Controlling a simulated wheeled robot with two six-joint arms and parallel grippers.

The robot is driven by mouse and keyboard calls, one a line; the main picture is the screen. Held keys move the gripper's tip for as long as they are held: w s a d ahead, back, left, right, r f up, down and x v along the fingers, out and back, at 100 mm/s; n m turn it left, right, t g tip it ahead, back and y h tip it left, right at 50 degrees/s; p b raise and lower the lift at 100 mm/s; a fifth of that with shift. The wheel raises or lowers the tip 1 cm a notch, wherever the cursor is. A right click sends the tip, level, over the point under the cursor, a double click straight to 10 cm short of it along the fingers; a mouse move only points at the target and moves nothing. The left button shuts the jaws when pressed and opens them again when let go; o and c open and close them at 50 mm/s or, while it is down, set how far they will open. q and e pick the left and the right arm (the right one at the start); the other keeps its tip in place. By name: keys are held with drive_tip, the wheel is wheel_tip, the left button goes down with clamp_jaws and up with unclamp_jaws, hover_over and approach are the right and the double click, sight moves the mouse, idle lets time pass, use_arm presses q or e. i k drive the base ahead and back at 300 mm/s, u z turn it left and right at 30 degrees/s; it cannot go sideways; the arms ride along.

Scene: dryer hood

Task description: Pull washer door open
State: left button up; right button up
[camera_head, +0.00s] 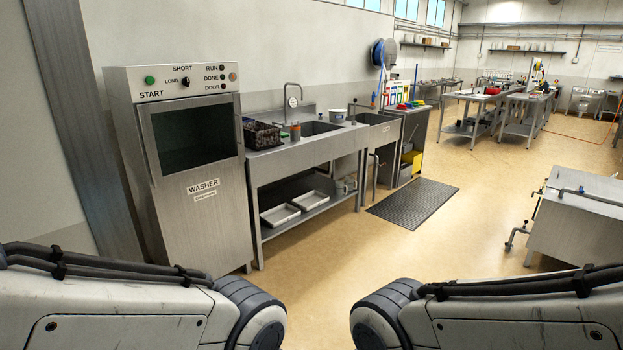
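The washer (205,215) is a tall stainless steel cabinet standing at the left against the wall, labelled WASHER. Its door (194,134) has a dark window in a steel frame and looks shut. A control panel (178,82) above it carries a green START button, a SHORT/LONG knob and RUN, DONE and DOOR lamps. My two arms reach in at the bottom left and bottom right, well apart from the washer. Neither gripper is in view.
A steel sink bench (310,151) with a dark crate (262,135) on top and trays below adjoins the washer's right side. A black floor mat (413,202) lies in front of the sinks. A steel cabinet (577,220) stands at the right. The middle floor is clear.

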sight(144, 110)
drive_tip(key=z, duration=0.2)
drive_tip(key=i, duration=2.3)
drive_tip(key=u, duration=0.75)
drive_tip(key=i, duration=1.35)
drive_tip(key=u, duration=0.4)
